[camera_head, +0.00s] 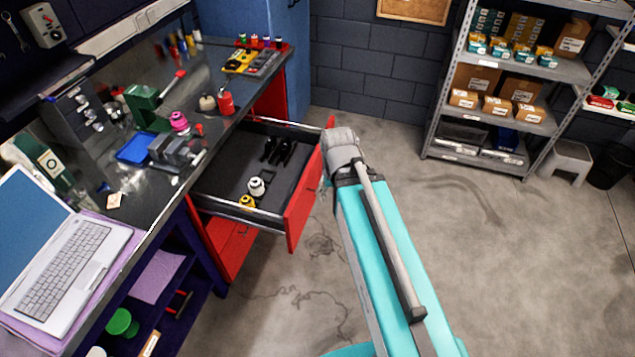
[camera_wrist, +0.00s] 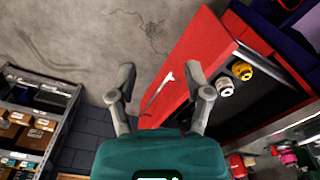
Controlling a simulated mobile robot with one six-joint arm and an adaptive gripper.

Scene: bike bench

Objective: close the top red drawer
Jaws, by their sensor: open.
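The top red drawer (camera_head: 303,206) stands pulled far out from the workbench, its dark interior showing. In it lie black-handled tools (camera_head: 277,152), a white round part (camera_head: 257,187) and a yellow round part (camera_head: 246,201). In the wrist view the drawer's red front (camera_wrist: 190,48) lies ahead, partly between and behind the fingers. A pale handle-like piece (camera_wrist: 167,77) shows against its edge. My gripper (camera_wrist: 160,68) is open and empty, its fingers spread near the outer face of the front. I cannot tell if they touch it.
The workbench top (camera_head: 190,118) holds a vise, a blue tray, tools and a laptop (camera_head: 62,262). Another red front (camera_head: 232,248) sits below the open drawer. A metal shelf with boxes (camera_head: 500,110) and a grey stool (camera_head: 567,160) stand at right. The floor between is clear.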

